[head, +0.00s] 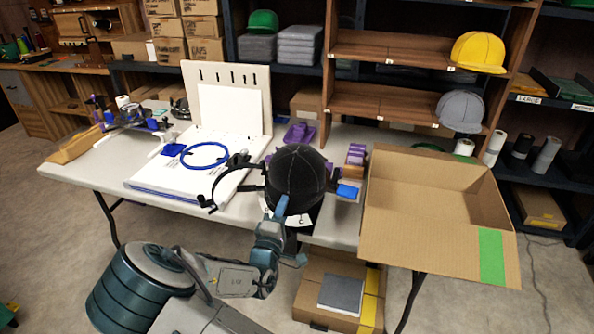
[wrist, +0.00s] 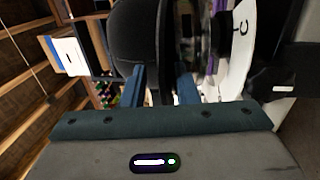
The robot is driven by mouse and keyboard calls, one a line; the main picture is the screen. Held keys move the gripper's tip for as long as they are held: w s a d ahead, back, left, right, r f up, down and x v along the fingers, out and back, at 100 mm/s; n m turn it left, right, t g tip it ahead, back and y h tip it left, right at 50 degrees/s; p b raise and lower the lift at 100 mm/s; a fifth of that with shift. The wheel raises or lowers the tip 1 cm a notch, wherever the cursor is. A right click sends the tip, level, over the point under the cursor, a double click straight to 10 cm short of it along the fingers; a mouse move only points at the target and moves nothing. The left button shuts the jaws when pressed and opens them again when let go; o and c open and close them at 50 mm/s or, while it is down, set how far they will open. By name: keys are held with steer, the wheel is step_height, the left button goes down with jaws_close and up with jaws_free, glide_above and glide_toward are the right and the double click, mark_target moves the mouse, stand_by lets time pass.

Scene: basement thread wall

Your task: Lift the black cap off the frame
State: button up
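The black cap (head: 297,172) sits at the front edge of the table, dome up, on a dark frame (head: 252,187) that shows only in part. The cap also fills the upper middle of the wrist view (wrist: 132,35). My gripper (head: 281,207) is at the cap's near lower side, overlapping it in the head view. In the wrist view its two blue fingers (wrist: 162,85) stand apart, with the cap's edge reaching toward the gap between them. I cannot tell whether either finger touches the cap. The frame under the cap is mostly hidden.
An open cardboard box (head: 438,237) stands to the right of the cap. A white board with a blue hoop (head: 203,155) lies to the left. Purple and blue pieces (head: 349,190) sit right beside the cap. Yellow (head: 478,53) and grey (head: 460,111) caps are on shelves behind.

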jaws_close()
steer(key=shift+s+a+r+p, duration=0.1)
steer(key=shift+s+r+p, duration=0.1)
steer(key=shift+r+p, duration=0.85)
steer(key=shift+s+a+r+p, duration=0.1)
steer(key=shift+s+r+p, duration=0.05)
steer(key=shift+r+p, duration=0.8)
steer(key=shift+s+r+p, duration=0.2)
steer(key=shift+r+p, duration=0.6)
steer(key=shift+r, duration=0.55)
steer(key=r+p, duration=0.1)
steer(key=r, duration=0.1)
steer(key=r+p, duration=0.1)
steer(key=p, duration=0.1)
steer(key=shift+s+a+r, duration=0.1)
steer(key=shift+s+r, duration=0.25)
